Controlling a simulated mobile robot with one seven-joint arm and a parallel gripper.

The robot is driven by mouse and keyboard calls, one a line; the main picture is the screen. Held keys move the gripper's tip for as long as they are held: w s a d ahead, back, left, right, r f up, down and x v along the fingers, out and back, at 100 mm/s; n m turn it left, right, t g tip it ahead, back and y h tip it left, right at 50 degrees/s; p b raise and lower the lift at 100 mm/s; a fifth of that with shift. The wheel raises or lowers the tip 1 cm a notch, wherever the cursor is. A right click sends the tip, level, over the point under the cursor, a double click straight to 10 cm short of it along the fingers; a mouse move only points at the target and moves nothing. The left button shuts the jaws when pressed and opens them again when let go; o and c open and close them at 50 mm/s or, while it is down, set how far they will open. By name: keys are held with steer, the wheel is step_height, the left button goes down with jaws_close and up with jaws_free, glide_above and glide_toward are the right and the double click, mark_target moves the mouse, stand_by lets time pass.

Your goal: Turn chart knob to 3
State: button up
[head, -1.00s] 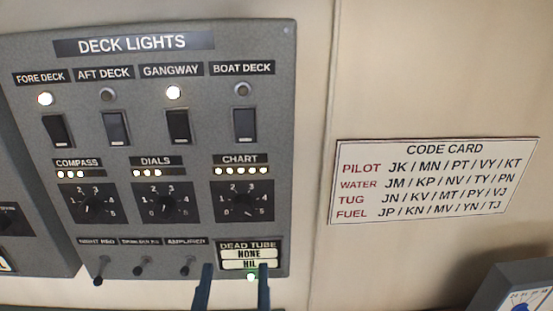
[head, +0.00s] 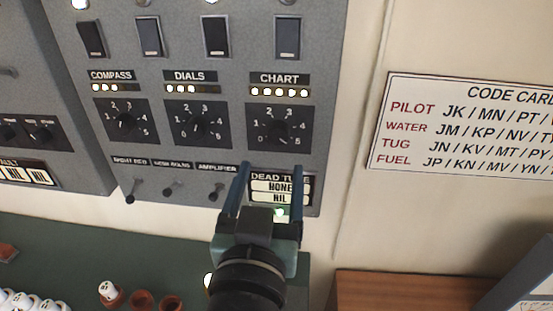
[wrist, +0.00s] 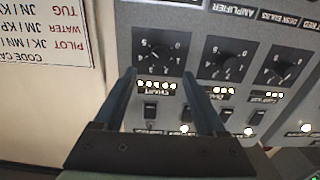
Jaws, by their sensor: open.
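The chart knob (head: 277,127) is a small dark knob on a black square dial numbered 0 to 5, under the CHART label on the grey panel. Its pointer seems to aim at the lower right, near 5, and all the lamps in the strip (head: 279,92) above it are lit. It also shows upside down in the wrist view (wrist: 158,53). My gripper (head: 272,168) is open and empty, its fingers just below the chart dial in the head view and partly over the dead tube label. I see no contact with the knob.
The dials knob (head: 201,127) and compass knob (head: 125,122) sit to the left. Small toggles (head: 216,192) stick out below them, close to my left finger. A code card (head: 460,125) hangs on the wall at right. Orange and white pieces (head: 110,293) stand on the green counter.

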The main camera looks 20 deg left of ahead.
mark_target(277, 139)
steer(key=p+x, duration=0.1)
steer(key=x, duration=0.5)
steer(key=shift+w+a+r, duration=0.1)
steer(key=shift+w, duration=0.2)
steer(key=shift+p+x, duration=0.3)
steer(key=shift+x, duration=0.6)
jaws_close()
